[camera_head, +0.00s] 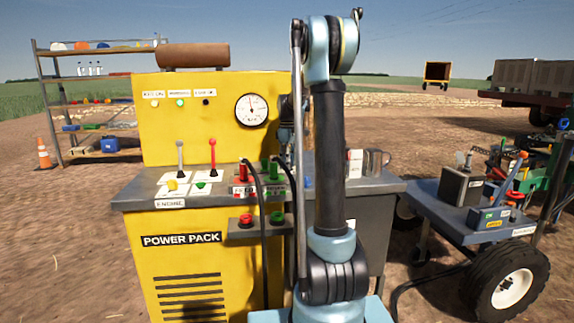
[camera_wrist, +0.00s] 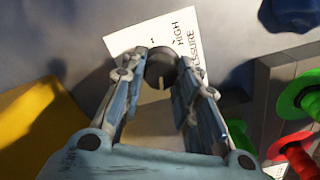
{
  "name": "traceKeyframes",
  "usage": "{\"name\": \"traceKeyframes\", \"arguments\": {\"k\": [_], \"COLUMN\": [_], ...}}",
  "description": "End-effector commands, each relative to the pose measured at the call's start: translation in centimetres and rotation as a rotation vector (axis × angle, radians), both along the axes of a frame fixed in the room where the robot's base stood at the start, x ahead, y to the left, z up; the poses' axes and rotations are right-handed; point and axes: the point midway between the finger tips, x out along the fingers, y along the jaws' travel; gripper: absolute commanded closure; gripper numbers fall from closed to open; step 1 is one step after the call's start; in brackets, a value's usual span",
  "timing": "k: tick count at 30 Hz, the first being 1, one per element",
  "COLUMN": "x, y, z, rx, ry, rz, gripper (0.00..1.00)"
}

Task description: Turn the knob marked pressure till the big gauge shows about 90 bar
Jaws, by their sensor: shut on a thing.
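In the wrist view, my gripper (camera_wrist: 161,82) is closed around a dark round knob (camera_wrist: 160,66) with a pale pointer line. The knob sits by a white label (camera_wrist: 126,42) that reads "HIGH" and part of "PRESSURE"; my fingers hide some of it. In the head view, the big gauge (camera_head: 251,110) is a round white dial on the yellow power pack panel (camera_head: 190,130). Its needle points roughly upward; the value is too small to read. My arm hides the knob and most of my gripper in the head view.
Red couplings (camera_head: 243,174) and green couplings (camera_head: 275,168) with dark hoses stand beside my arm. Two levers (camera_head: 212,152) rise left of them on the grey counter (camera_head: 135,195). A wheeled cart (camera_head: 470,228) with tools stands at the right.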

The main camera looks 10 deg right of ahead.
Motion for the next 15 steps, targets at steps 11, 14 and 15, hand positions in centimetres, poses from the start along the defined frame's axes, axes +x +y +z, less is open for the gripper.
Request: {"name": "traceKeyframes", "arguments": {"k": [11, 14, 15], "x": [0.11, 0.08, 0.07], "y": [-0.17, -0.14, -0.12], "z": [-0.01, -0.01, 0.0], "rx": [-0.002, -0.002, -0.002], "ry": [-0.002, -0.002, -0.001], "rz": [-0.001, -0.001, -0.001], "gripper": [0.6, 0.51, 0.51]}}
